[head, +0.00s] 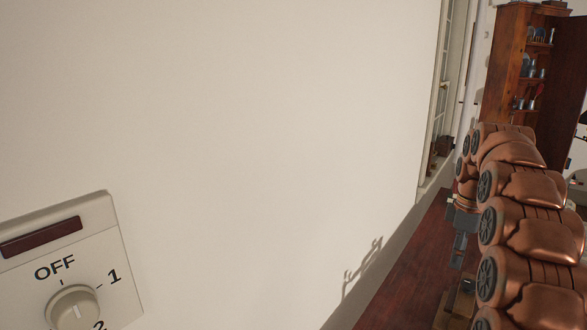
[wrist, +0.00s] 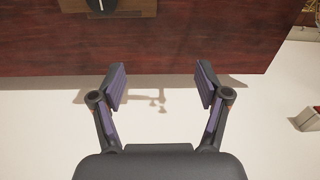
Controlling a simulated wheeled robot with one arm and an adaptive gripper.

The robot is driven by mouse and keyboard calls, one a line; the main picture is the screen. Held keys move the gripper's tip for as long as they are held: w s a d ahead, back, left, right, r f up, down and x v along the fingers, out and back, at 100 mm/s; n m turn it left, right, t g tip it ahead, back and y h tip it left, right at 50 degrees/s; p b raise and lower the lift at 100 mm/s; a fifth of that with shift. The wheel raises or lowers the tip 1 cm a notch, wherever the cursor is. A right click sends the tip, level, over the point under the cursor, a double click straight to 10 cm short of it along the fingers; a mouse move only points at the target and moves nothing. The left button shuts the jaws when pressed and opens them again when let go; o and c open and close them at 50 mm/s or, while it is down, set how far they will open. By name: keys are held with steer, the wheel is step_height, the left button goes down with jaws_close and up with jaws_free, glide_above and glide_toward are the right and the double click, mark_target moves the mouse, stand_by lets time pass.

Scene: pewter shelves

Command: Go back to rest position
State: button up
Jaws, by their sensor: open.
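My gripper (wrist: 161,86) is open and empty in the wrist view, its two purple-padded fingers spread apart. Nothing lies between the fingers; behind them are a pale surface with the gripper's shadow and the edge of a dark red wooden top (wrist: 190,45). In the head view my copper-coloured arm fills the right side, and the gripper is small and partly hidden beside it.
A pale panel (head: 25,275) with a round knob (head: 73,308) marked OFF, 1 and 2 is at lower left. A bare wall (head: 250,130) fills the middle. The wooden top (head: 410,285) runs along the wall. A wooden cabinet (head: 503,60) with shelves stands far right.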

steer(key=s+a+r+m+p, duration=0.25)
steer(key=s+a+m, duration=0.25)
steer(key=s+a, duration=1.1)
steer(key=s+a+f+m, duration=0.2)
steer(key=s, duration=0.6)
steer(key=s+a+f+m+g, duration=0.1)
steer(key=s+f+m, duration=0.1)
steer(key=s, duration=0.6)
steer(key=s+a+f+m+p, duration=0.1)
steer(key=s+a+f+m, duration=0.1)
steer(key=s, duration=0.6)
steer(key=shift+a+g, duration=0.3)
